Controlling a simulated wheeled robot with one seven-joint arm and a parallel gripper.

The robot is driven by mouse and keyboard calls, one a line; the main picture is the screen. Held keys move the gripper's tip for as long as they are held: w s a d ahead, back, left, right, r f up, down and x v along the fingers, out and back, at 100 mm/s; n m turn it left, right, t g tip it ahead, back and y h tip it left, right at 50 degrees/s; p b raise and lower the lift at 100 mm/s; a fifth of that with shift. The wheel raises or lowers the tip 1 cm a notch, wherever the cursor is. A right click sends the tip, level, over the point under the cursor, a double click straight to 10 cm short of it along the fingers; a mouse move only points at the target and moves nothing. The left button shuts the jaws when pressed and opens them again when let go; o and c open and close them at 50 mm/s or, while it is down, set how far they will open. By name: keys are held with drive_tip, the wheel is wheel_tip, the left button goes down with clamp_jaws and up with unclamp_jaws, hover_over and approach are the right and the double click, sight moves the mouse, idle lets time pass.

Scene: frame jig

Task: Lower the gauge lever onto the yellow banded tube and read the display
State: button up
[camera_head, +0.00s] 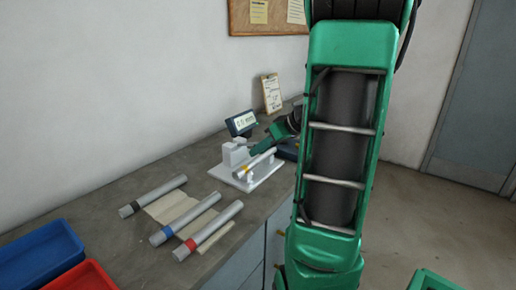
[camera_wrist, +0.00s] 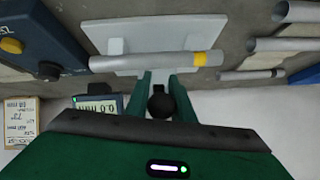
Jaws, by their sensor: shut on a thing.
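The yellow banded tube (camera_head: 262,159) lies on the white gauge jig (camera_head: 270,176) on the bench. In the wrist view the tube (camera_wrist: 150,61) runs across the jig plate (camera_wrist: 195,25), its yellow band toward the right end. My gripper (camera_head: 266,147) is at the jig; in the wrist view its green fingers (camera_wrist: 164,92) are either side of the lever's black ball knob (camera_wrist: 162,104), shut on it. The rest of the lever is mostly hidden, so I cannot tell whether it touches the tube. The display (camera_head: 242,122) seems to read 0.0 mm in the wrist view (camera_wrist: 96,106).
Tubes with black (camera_head: 152,194), blue (camera_head: 185,219) and red (camera_head: 208,230) bands lie on a beige cloth at left. A blue tray (camera_head: 38,252) and a red tray (camera_head: 84,277) stand front left. A blue device (camera_wrist: 38,40) is beside the jig; a clipboard (camera_head: 271,93) leans behind.

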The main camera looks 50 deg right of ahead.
idle(0.3)
drive_tip(key=o, duration=0.6)
drive_tip(key=shift+o, duration=0.2)
drive_tip(key=shift+s, duration=0.1)
drive_tip(key=v, duration=1)
drive_tip(key=shift+r, duration=0.2)
drive_tip(key=shift+s+d, duration=0.1)
drive_tip(key=shift+s, duration=0.05)
drive_tip(key=shift+c, duration=0.6)
